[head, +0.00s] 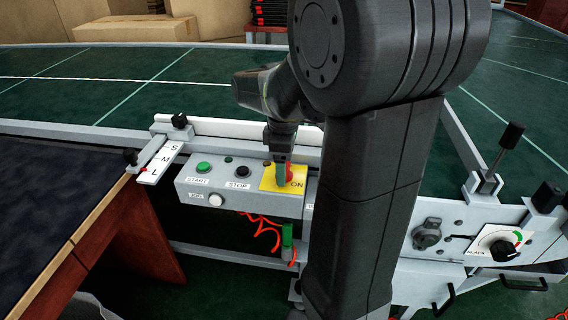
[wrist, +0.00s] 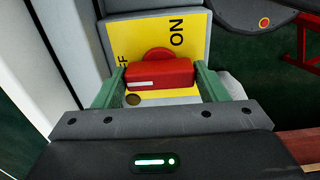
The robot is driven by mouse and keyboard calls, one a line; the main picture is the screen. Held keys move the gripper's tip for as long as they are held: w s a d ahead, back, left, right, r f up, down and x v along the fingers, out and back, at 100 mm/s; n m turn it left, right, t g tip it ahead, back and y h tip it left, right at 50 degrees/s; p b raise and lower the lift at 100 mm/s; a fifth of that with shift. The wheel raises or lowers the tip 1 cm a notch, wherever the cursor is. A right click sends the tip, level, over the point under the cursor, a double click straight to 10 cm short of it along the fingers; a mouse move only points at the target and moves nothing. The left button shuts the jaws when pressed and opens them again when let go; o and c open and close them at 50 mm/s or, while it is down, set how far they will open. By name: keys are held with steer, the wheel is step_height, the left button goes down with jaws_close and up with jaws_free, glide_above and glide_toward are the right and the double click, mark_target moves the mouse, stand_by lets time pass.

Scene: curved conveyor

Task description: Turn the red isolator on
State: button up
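The red isolator handle (wrist: 160,76) sits on a yellow plate (wrist: 197,48). In the wrist view its bar lies across the picture, with a white stripe on its left half. "ON" is printed at the upper right; only part of the other label shows at the left. In the head view the handle (head: 289,188) and yellow plate (head: 268,181) are at the right of the grey control box, partly covered by a finger. My gripper (wrist: 160,75) has its green fingers at the two ends of the bar and appears shut on it. It also shows in the head view (head: 280,172).
The grey control box (head: 240,201) carries a green START button (head: 204,167), a black STOP button (head: 242,171) and a white JOG button (head: 215,200). The green conveyor belt (head: 110,85) lies behind. A black selector knob (head: 503,249) is at right.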

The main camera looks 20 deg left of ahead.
steer(key=c, duration=0.5)
steer(key=shift+o, duration=0.2)
steer(key=m+p, duration=0.3)
steer(key=shift+r, duration=0.25)
steer(key=m+p, duration=0.3)
steer(key=m, duration=0.2)
steer(key=m+p, duration=0.2)
steer(key=m, duration=0.3)
steer(key=shift+f+p, duration=0.1)
steer(key=shift+p, duration=0.3)
steer(key=shift+f+m+p, duration=0.1)
steer(key=shift+m+p, duration=0.6)
steer(key=shift+m, duration=1.7)
